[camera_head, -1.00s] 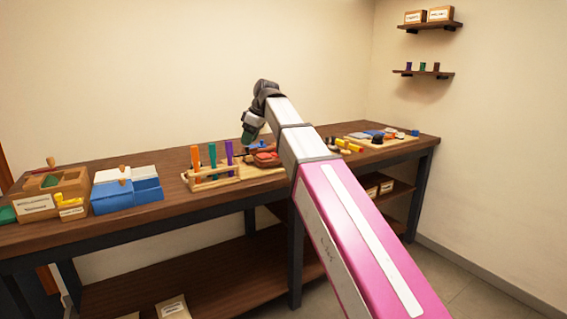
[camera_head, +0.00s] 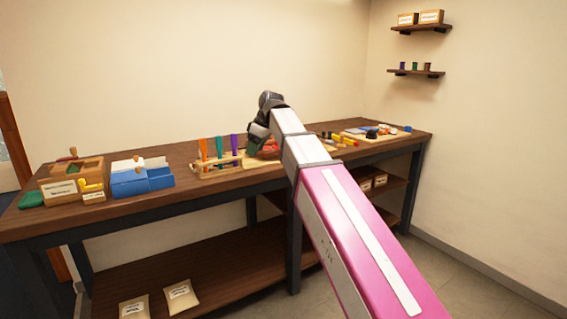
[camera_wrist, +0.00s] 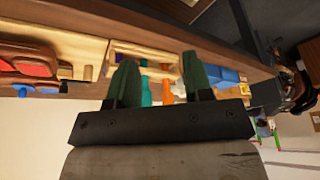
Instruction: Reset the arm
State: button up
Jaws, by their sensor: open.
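My arm, pink and white, reaches up from the lower right toward the workbench in the head view. My gripper (camera_head: 258,132) hangs at its far end, dark, small and partly hidden by the wrist, in front of the red saddle piece (camera_head: 268,148). In the wrist view, my gripper (camera_wrist: 158,85) shows two green fingers spread apart with nothing held between them. The tool rack (camera_wrist: 120,52) lies beyond the fingers there, and the red and brown saddle piece (camera_wrist: 28,65) is at the left.
The workbench (camera_head: 130,216) runs along the wall. It bears a wooden box (camera_head: 60,190), a blue box (camera_head: 130,184), the tool rack (camera_head: 218,173) with upright handles, and a board of small parts at the right. Wall shelves (camera_head: 420,28) hang at upper right.

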jog(key=s+d+f+m+h, duration=0.1)
jog(key=d+f+m, duration=0.3)
jog(key=f, duration=0.5)
jog(key=s+d+f+m, duration=0.1)
jog(key=s+d+f, duration=0.1)
jog(key=d+f, duration=0.55)
jog(key=s+d+f+m+h, duration=0.1)
jog(key=d+f+m, duration=0.25)
jog(key=f, duration=0.65)
jog(key=s+d+f+m+h, duration=0.1)
jog(key=s+d+f+m, duration=0.2)
jog(key=s+d+f, duration=0.4)
jog(key=s+d+f+m+g+h, duration=0.1)
jog(key=s+d+f+m, duration=0.2)
jog(key=s+d+f, duration=0.3)
notch_tip(320, 180, down, 5)
jog(key=shift+s+d+r, duration=0.2)
jog(key=shift+s+d, duration=0.2)
jog(key=shift+d, duration=0.15)
